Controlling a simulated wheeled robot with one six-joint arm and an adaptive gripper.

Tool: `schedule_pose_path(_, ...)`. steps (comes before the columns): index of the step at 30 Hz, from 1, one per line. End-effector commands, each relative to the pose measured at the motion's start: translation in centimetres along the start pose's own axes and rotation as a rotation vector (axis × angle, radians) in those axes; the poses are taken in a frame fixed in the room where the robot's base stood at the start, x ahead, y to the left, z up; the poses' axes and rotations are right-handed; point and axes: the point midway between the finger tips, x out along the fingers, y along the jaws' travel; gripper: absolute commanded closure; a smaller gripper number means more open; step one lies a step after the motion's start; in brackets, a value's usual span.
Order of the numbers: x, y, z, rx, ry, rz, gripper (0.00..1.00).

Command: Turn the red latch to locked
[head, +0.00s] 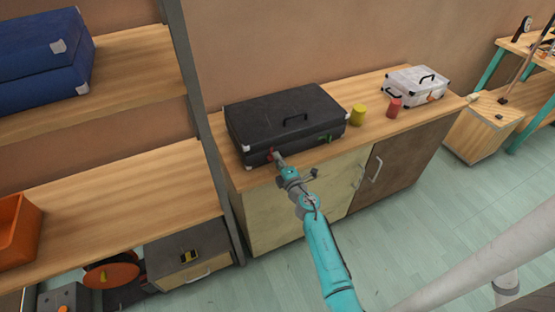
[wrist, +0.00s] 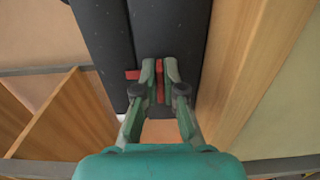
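A black case (head: 285,118) lies closed on the wooden counter. The red latch (head: 271,155) is on its front face, near the left end, partly hidden by my gripper (head: 278,156). In the wrist view, a red bar of the latch (wrist: 160,82) lies between the two fingers of my gripper (wrist: 159,68), which look closed on its sides. Another small red piece (wrist: 132,74) shows left of the fingers, by the case's seam. A green latch (head: 325,139) is farther right on the same face.
A yellow can (head: 358,115), a red can (head: 394,108) and a white case (head: 414,87) stand right of the black case. A grey shelf post (head: 208,125) rises close on the left.

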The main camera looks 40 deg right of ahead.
Motion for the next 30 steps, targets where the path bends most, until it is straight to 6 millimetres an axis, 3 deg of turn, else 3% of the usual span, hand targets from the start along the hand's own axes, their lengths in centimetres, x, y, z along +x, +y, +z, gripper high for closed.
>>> schedule_pose_path(1, 0.0, -0.1, 0.1, 0.001, -0.002, -0.001, 0.82)
schedule_pose_path(3, 0.0, -0.1, 0.1, 0.001, -0.002, -0.001, 0.67)
schedule_pose_path(16, -0.9, -0.1, 0.1, 0.001, -0.001, -0.001, 0.67)
schedule_pose_path(30, -8.9, -0.1, 0.1, 0.000, -0.003, -0.002, 0.67)
